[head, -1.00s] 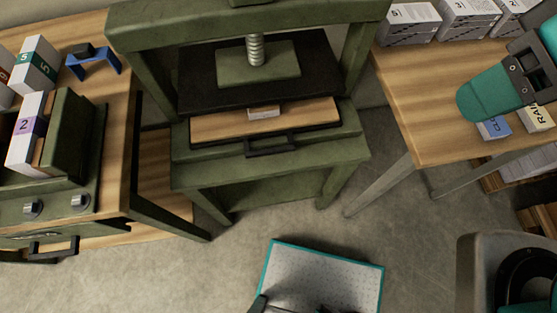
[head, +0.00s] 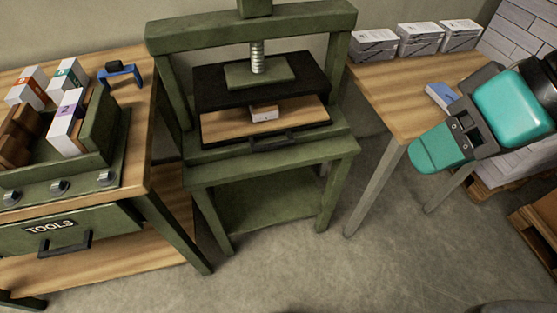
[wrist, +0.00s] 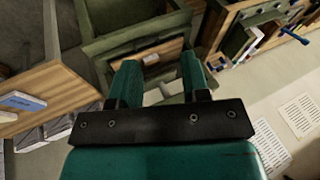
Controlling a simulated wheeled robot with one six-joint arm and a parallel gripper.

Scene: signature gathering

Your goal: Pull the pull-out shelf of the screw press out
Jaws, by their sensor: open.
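The green screw press (head: 338,165) stands in the middle of the head view, between two wooden tables. Its pull-out shelf (head: 222,128) is a wooden board below the black pressing plate, with a small white-and-brown block (head: 264,114) on it. A dark handle (head: 272,141) is at the shelf's front edge. In the wrist view, the press (wrist: 105,45) is at the top, with the wooden shelf (wrist: 172,48) partly hidden behind the fingers. My gripper (wrist: 162,75) is open and empty, its teal fingers apart and pointing toward the press, not seen touching it.
A left bench (head: 140,165) holds a rack with several small boxes, a blue clamp-like item (head: 120,73) and a TOOLS drawer (head: 60,235). The right table (head: 395,95) bears three white-and-grey stacks and a blue item (head: 440,94). The floor (head: 300,265) before the press is clear.

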